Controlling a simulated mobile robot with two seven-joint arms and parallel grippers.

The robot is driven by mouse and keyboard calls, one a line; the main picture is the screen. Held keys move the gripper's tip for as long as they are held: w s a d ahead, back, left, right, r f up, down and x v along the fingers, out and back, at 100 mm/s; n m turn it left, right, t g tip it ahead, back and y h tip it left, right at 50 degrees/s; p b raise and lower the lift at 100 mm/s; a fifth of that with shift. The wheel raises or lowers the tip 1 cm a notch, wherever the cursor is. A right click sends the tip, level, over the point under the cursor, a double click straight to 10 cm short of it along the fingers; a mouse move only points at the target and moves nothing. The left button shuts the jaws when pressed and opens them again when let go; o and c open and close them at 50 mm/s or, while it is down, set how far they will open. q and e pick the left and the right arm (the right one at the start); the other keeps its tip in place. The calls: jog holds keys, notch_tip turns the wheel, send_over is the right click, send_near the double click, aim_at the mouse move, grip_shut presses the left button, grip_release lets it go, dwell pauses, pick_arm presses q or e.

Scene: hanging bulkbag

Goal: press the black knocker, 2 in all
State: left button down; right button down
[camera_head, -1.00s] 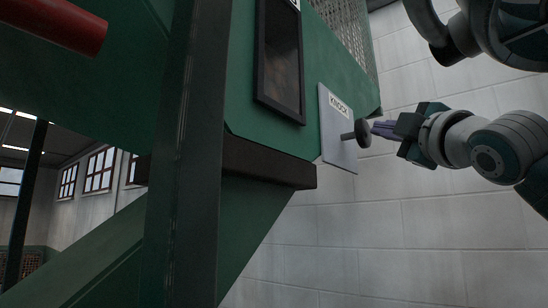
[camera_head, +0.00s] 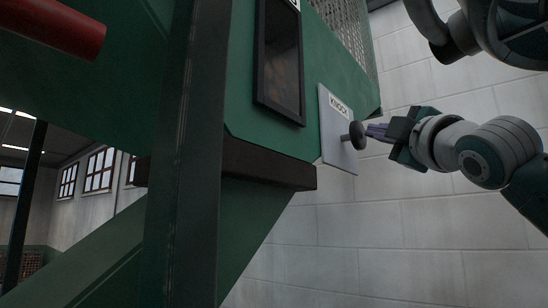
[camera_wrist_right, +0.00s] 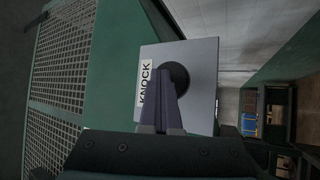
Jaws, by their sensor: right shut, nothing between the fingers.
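The black knocker (camera_head: 357,135) is a round black disc on a short stem. It stands out from a light grey plate (camera_head: 336,156) labelled KNOCK on the green machine. My right gripper (camera_head: 368,131) is shut and empty, with its purple fingertips at the disc's face, touching it or very nearly so. In the right wrist view the knocker (camera_wrist_right: 178,76) shows just beyond the fingertips (camera_wrist_right: 166,72), which cover part of it. My left gripper is not in view.
A green machine panel (camera_head: 240,80) with a dark-framed window (camera_head: 279,60) is left of the plate. A dark post (camera_head: 190,150) stands in front, and a red bar (camera_head: 55,22) is at upper left. A white block wall (camera_head: 420,230) is behind my right arm.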

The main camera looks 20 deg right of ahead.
jog(key=shift+w+a, duration=0.3)
jog(key=shift+w, duration=0.15)
dwell(0.3)
jog(key=shift+s, duration=0.1)
jog(key=shift+s+d, duration=0.35)
jog(key=shift+s, duration=0.35)
jog(key=shift+s+d, duration=0.35)
jog(key=shift+s, duration=0.35)
